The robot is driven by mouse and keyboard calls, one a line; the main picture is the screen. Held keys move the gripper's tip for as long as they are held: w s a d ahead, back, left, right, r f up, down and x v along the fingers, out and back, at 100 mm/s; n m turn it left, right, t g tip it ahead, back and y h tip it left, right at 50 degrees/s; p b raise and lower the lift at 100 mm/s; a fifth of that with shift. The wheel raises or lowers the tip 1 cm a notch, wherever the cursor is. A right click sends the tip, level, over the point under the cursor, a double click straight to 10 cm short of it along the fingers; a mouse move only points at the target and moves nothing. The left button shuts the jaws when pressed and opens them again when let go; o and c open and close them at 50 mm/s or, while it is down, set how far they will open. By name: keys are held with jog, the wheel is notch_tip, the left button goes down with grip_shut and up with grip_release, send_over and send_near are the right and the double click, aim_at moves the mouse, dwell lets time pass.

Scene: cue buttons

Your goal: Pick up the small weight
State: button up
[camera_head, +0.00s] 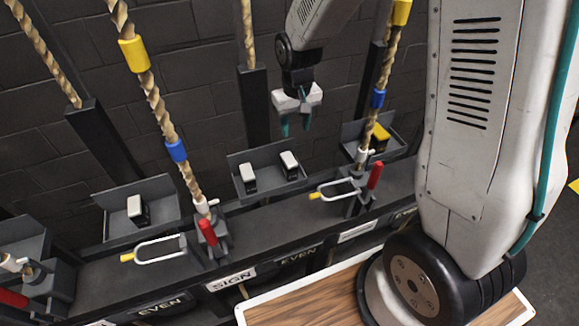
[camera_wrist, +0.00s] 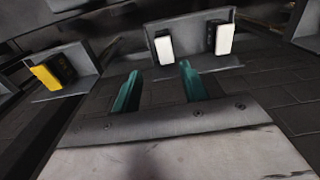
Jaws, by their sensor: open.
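My gripper (camera_head: 296,124) hangs above the middle tray, its two teal fingers apart with nothing between them. In the wrist view my gripper (camera_wrist: 158,84) shows the same open fingers. Several small dark blocks sit in shelf trays. The middle tray holds two with white faces, a left one (camera_head: 247,178) and a right one (camera_head: 290,163); both also show beyond the fingertips in the wrist view, one (camera_wrist: 164,50) near the fingers and one (camera_wrist: 224,40) farther right. A yellow-faced block (camera_head: 381,133) sits in the right tray. I cannot tell which is the small weight.
Another white-faced block (camera_head: 136,207) is in the left tray. Ropes with yellow and blue bands run down to levers with red handles (camera_head: 375,176) and white loops (camera_head: 335,190) along the black rail. A dark post (camera_head: 253,105) stands behind the middle tray.

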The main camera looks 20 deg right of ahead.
send_over(289, 158)
jog(key=f, duration=1)
jog(key=shift+a+f, duration=0.2)
jog(key=shift+f, duration=0.1)
notch_tip(289, 158, down, 8)
jog(key=shift+d+f, duration=0.15)
jog(key=shift+f, duration=0.1)
grip_shut()
